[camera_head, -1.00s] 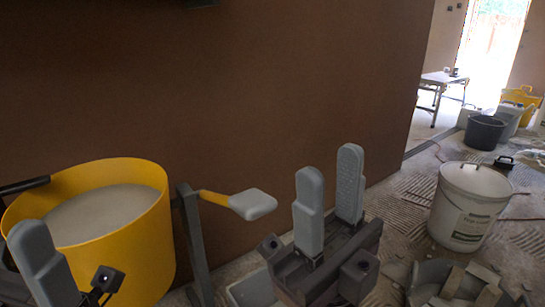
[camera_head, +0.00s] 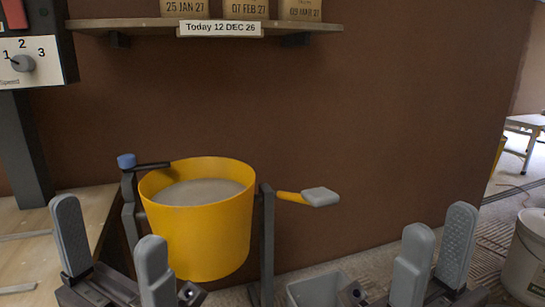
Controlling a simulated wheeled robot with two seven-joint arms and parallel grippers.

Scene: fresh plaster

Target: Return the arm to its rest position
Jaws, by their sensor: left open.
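My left gripper (camera_head: 108,220) is at the lower left of the head view. Its two grey fingers point up and stand wide apart, with nothing between them. My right gripper (camera_head: 438,220) is at the lower right, its grey fingers upright, apart and empty. A yellow bucket (camera_head: 205,240) of pale plaster hangs in a dark frame between the two grippers. The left gripper's inner finger overlaps the bucket's lower left edge in the picture; I cannot tell if they touch. A yellow handle with a grey pad (camera_head: 320,196) sticks out right of the frame.
A wooden bench (camera_head: 25,255) is at the left, below a control box with a dial (camera_head: 22,63). A shelf (camera_head: 325,28) with dated bags hangs on the brown wall. A white bucket (camera_head: 528,265) stands at the far right. A grey container (camera_head: 318,288) sits low near the middle.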

